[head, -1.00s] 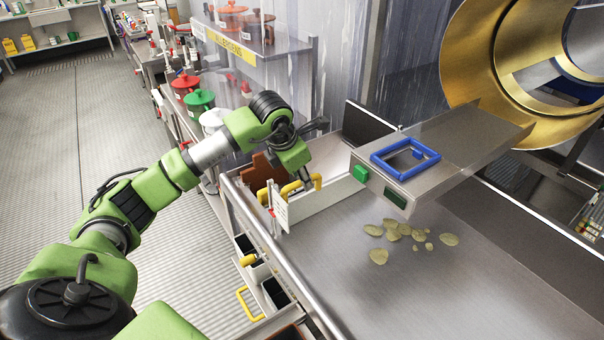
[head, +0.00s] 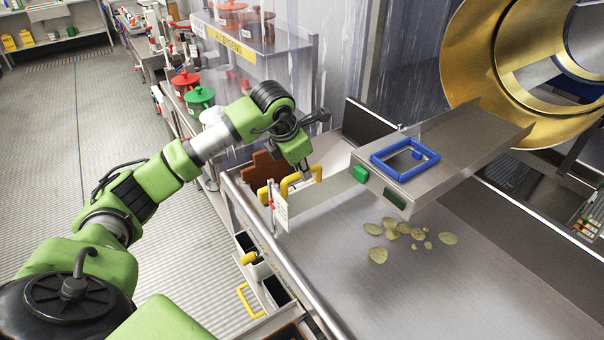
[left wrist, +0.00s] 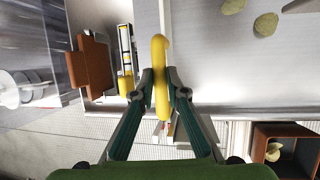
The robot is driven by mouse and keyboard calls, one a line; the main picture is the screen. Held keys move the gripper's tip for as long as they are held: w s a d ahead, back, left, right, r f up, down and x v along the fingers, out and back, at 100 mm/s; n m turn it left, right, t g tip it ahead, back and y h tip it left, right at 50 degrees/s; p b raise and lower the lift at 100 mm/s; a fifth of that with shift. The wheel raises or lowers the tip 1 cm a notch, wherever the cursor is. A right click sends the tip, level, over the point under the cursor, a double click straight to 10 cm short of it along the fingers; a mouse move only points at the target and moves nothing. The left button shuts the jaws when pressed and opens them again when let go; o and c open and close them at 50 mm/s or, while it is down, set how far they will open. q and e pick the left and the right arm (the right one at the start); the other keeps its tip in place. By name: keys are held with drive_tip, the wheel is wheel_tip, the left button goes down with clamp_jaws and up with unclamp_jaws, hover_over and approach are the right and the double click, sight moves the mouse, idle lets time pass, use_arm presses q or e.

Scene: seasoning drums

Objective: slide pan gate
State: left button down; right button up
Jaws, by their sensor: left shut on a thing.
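The pan gate is a thin pale metal plate (head: 322,196) at the left of the metal pan (head: 452,146), with a yellow handle (head: 287,187) at its outer end. My left gripper (head: 302,172) comes down on this handle from above. In the left wrist view its two fingers (left wrist: 160,95) are shut on the yellow handle (left wrist: 160,62), one on each side. Fingers and handle partly hide the plate's near end. A blue frame (head: 405,158) sits on top of the pan, and green blocks (head: 360,174) are on its front. My right gripper is not in view.
Several yellowish chips (head: 392,228) lie on the steel surface (head: 380,295) below the pan. A brown notched board (head: 263,170) stands left of the gripper. A gold drum (head: 480,50) is at the back right. Bare steel lies in front.

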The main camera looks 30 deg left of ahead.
use_arm(q)
wheel_tip(320, 180, up, 2)
drive_tip(key=shift+w+r, duration=0.1)
drive_tip(key=shift+r, duration=0.05)
drive_tip(key=c, duration=2)
unclamp_jaws()
drive_tip(key=shift+f, duration=0.25)
drive_tip(key=v, duration=1.2)
